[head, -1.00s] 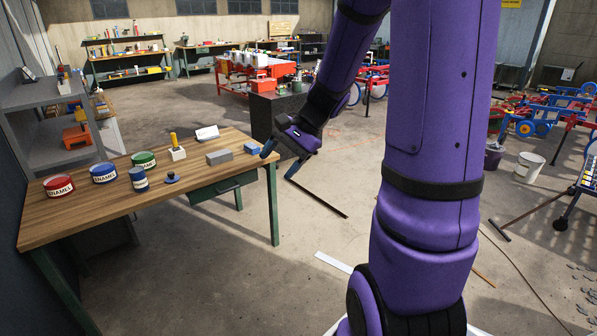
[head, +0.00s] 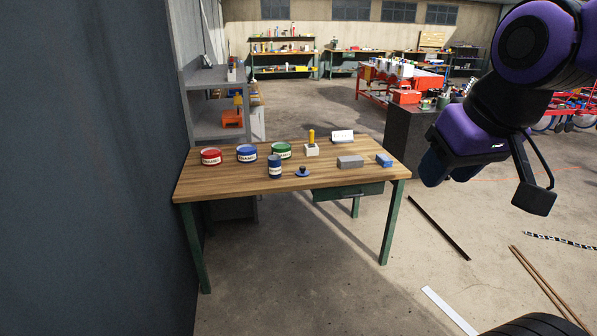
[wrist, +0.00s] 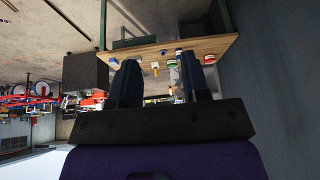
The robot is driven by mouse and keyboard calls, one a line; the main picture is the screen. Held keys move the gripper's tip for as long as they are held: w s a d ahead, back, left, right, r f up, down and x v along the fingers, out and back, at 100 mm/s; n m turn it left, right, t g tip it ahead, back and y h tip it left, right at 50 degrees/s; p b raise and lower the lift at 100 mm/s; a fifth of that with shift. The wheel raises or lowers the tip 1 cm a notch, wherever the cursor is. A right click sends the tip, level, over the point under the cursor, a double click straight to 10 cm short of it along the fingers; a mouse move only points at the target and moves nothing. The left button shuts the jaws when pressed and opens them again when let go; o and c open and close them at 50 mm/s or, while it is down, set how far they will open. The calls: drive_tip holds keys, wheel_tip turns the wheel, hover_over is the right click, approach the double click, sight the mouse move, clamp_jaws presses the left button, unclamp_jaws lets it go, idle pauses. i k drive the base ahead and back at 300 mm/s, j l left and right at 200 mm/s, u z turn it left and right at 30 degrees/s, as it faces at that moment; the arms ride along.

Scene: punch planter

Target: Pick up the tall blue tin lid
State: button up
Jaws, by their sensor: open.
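A tall, narrow blue tin (head: 275,167) with a pale label stands upright near the table's front edge. Its top is blue; whether a separate lid sits on it is too small to tell. A small blue disc with a knob (head: 303,172), shaped like a lid, lies on the table just right of the tin. My gripper (head: 450,172) is open and empty, in the air right of the table and well apart from both. In the wrist view the gripper's two fingers (wrist: 160,62) are spread, with the table far beyond them.
Red (head: 211,157), blue (head: 247,153) and green (head: 281,150) enamel tins stand behind. A dark wall (head: 95,170) is at left.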

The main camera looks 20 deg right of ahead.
sight(302, 172)
drive_tip(key=i+l+u, duration=0.45)
drive_tip(key=i+l, duration=0.25)
drive_tip(key=i, duration=0.6)
drive_tip(key=i+l+u, duration=0.45)
drive_tip(key=i+l, duration=0.65)
